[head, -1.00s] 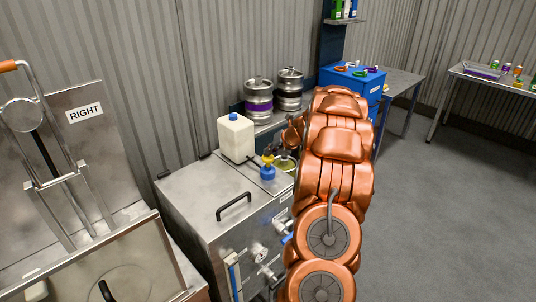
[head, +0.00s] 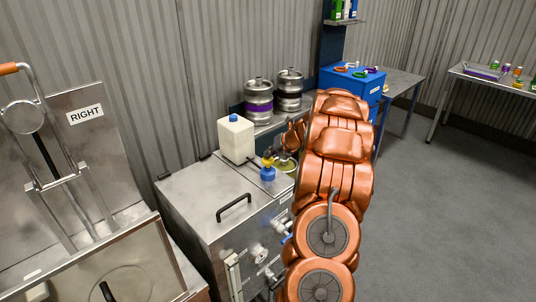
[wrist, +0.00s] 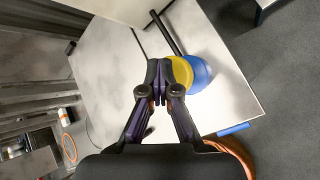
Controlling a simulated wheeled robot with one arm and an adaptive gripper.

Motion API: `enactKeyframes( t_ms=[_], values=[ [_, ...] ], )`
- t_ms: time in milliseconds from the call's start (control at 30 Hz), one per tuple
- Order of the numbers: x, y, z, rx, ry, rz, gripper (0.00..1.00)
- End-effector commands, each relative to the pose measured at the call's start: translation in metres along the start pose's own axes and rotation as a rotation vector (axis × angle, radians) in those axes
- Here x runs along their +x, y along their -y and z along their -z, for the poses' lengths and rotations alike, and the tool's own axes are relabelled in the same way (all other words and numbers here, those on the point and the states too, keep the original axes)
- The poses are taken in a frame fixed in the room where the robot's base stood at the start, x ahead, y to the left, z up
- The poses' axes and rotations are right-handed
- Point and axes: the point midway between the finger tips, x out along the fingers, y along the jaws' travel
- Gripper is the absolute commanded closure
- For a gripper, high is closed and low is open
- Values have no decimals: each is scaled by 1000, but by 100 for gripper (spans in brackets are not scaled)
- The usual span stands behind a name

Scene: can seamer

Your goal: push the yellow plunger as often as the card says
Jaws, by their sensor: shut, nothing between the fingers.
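The yellow plunger (head: 267,162) sits on a blue bottle-like base (head: 268,174) on top of the metal cabinet, near its back right corner. In the wrist view the plunger (wrist: 181,72) is a yellow disc beside the blue base (wrist: 201,74). My gripper (wrist: 159,68) is shut and empty. Its fingertips overlap the left edge of the yellow disc in that view; I cannot tell whether they touch it. In the head view my copper arm hides most of the gripper. I cannot make out a card with a number.
A white jug with a blue cap (head: 236,139) stands just behind the plunger on the cabinet (head: 196,190). A black handle (head: 234,207) rises from the cabinet top. Two kegs (head: 258,100) and a blue box (head: 352,85) are further back. Open floor lies at right.

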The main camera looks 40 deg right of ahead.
Motion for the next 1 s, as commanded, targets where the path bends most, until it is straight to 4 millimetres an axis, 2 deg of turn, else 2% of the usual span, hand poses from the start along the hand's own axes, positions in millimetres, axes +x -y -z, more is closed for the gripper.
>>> enactKeyframes(
  t_ms=[433,1000],
  values=[
    [3,1,2,-1,-2,1,100],
    [-5,-4,-3,-1,-2,2,100]
  ],
)
